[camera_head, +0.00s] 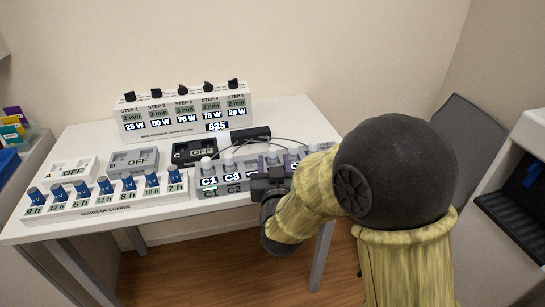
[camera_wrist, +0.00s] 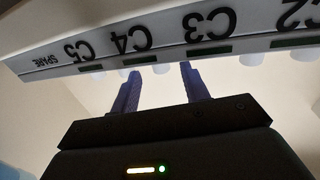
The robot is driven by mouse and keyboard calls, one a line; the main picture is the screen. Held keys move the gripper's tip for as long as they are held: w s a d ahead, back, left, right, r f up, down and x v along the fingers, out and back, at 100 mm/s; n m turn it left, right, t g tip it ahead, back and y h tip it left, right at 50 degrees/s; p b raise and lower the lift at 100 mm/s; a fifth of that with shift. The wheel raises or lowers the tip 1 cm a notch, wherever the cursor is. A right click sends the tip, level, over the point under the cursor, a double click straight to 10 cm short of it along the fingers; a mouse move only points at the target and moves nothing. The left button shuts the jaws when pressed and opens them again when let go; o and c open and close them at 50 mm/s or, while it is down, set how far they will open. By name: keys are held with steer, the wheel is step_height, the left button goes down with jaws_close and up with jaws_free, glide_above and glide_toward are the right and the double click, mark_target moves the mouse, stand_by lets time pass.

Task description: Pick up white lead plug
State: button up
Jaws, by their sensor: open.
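The grey lead panel (camera_head: 238,190) on the table carries labels such as C1 and C3, and white plugs (camera_head: 207,163) stand along its back. My gripper (camera_head: 280,163) is at the panel's right part, where my arm hides several positions. In the wrist view the panel's labelled face (camera_wrist: 150,45) appears upside down, with C2 to C5 and SPARE readable. My open gripper (camera_wrist: 160,70) has its two purple fingers pointing toward the panel near C4 and C3. A white plug (camera_wrist: 160,68) shows between the fingertips; I cannot tell if they touch it.
A timer panel (camera_head: 185,118) with step displays and black knobs stands at the back. Dark cables run from a black box (camera_head: 250,133) toward the lead panel. A white rack with several blue-capped pieces (camera_head: 110,205) and three OFF units (camera_head: 133,160) sit left on the white table (camera_head: 85,140).

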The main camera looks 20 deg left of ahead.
mark_target(273, 155)
steer(key=x, duration=0.4)
steer(key=shift+w+a+f, duration=0.15)
steer(key=shift+w, duration=0.2)
jaws_close()
